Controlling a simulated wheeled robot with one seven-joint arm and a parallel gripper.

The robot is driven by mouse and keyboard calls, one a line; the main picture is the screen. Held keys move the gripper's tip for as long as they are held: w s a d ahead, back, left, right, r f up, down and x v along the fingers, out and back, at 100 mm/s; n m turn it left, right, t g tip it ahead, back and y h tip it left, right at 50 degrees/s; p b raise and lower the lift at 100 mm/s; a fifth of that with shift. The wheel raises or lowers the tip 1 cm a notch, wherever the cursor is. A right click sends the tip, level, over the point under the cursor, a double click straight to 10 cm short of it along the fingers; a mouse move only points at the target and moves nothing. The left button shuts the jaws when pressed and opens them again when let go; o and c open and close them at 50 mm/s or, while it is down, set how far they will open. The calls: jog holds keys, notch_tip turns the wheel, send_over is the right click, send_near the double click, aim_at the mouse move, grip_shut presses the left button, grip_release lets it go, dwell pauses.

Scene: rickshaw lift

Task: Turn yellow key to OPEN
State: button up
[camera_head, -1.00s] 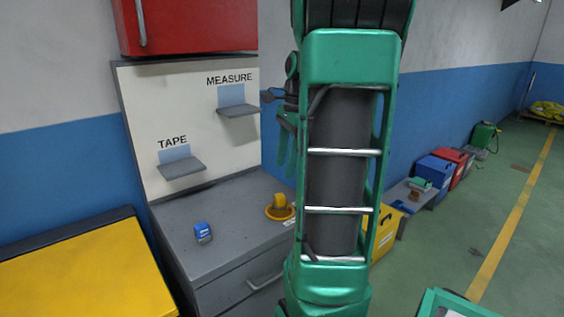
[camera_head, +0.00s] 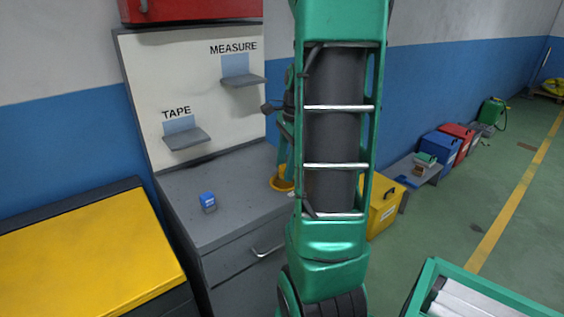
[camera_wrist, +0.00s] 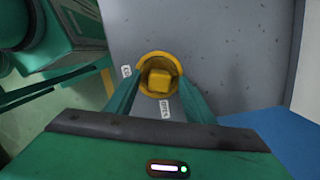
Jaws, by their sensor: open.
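The yellow key (camera_wrist: 160,80) is a blocky knob inside a round yellow collar on the grey cabinet top. Two small white labels stand by the collar, one at its left (camera_wrist: 126,71) and one below it (camera_wrist: 164,108); their lettering is too small to read surely. My gripper (camera_wrist: 159,88) is open above the key, with one green finger on each side of it. I cannot tell whether the fingers touch it. In the head view, the yellow collar (camera_head: 280,184) shows only partly; my arm and gripper hide the key.
A blue tape measure-like block (camera_head: 208,202) sits on the grey cabinet (camera_head: 235,222), left of the key. A panel with TAPE (camera_head: 186,139) and MEASURE (camera_head: 243,80) shelves rises behind. A yellow-topped box (camera_head: 85,262) stands at left.

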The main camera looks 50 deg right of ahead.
jog(key=shift+c, duration=0.5)
jog(key=c, duration=1)
jog(key=shift+n+g, duration=0.3)
jog(key=shift+n, duration=1.5)
jog(key=shift+n+g, duration=0.3)
jog(key=shift+n, duration=2.1)
jog(key=o, duration=1.1)
